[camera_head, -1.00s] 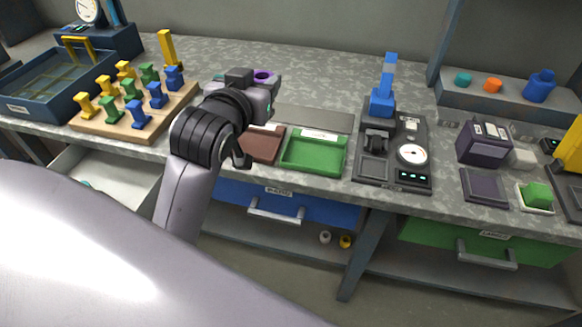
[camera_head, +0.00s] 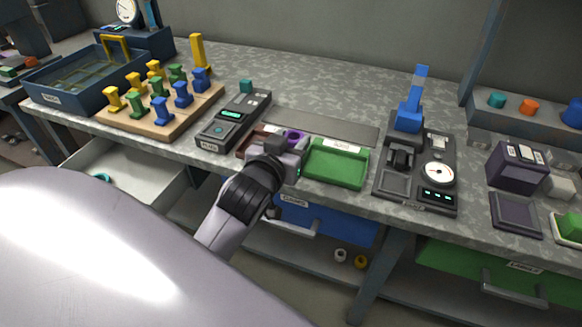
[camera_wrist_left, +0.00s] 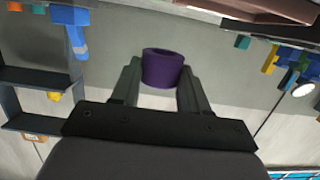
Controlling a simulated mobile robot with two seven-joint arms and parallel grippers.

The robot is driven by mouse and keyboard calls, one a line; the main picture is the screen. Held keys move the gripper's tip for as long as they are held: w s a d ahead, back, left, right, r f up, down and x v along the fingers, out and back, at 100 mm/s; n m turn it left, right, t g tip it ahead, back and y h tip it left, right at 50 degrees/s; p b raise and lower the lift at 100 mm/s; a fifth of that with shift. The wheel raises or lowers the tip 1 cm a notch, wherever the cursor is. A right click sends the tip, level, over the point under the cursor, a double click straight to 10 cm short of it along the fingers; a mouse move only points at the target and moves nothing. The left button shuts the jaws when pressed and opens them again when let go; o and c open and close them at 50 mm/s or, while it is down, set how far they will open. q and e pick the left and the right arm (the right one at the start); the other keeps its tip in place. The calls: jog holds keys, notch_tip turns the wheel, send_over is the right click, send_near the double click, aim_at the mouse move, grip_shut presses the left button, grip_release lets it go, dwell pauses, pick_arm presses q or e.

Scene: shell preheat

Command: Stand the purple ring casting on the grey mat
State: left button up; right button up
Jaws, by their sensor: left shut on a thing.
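The purple ring casting (camera_head: 293,135) is between the fingers of my left gripper (camera_head: 292,144), which is shut on it. In the left wrist view the ring (camera_wrist_left: 163,68) sits at the fingertips with its hollow top showing. The grey mat (camera_head: 330,125), a flat strip on the bench, lies just behind the gripper and the trays. The ring appears close to the mat's near left part; I cannot tell its height above the bench. My right gripper is not in view.
A brown tray (camera_head: 247,143) is partly hidden behind my gripper, and a green tray (camera_head: 338,166) is to its right. A black device (camera_head: 232,122) stands to the left. A gauge device (camera_head: 418,175) stands right. A wooden board (camera_head: 180,123) holds several coloured pieces.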

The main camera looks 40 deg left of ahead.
pick_arm(q)
jog(key=shift+f+b, duration=0.55)
jog(key=shift+f, duration=2.2)
jog(key=shift+f, duration=0.3)
jog(key=o, duration=1.2)
jog(key=shift+r, duration=0.1)
jog(key=shift+c, duration=0.2)
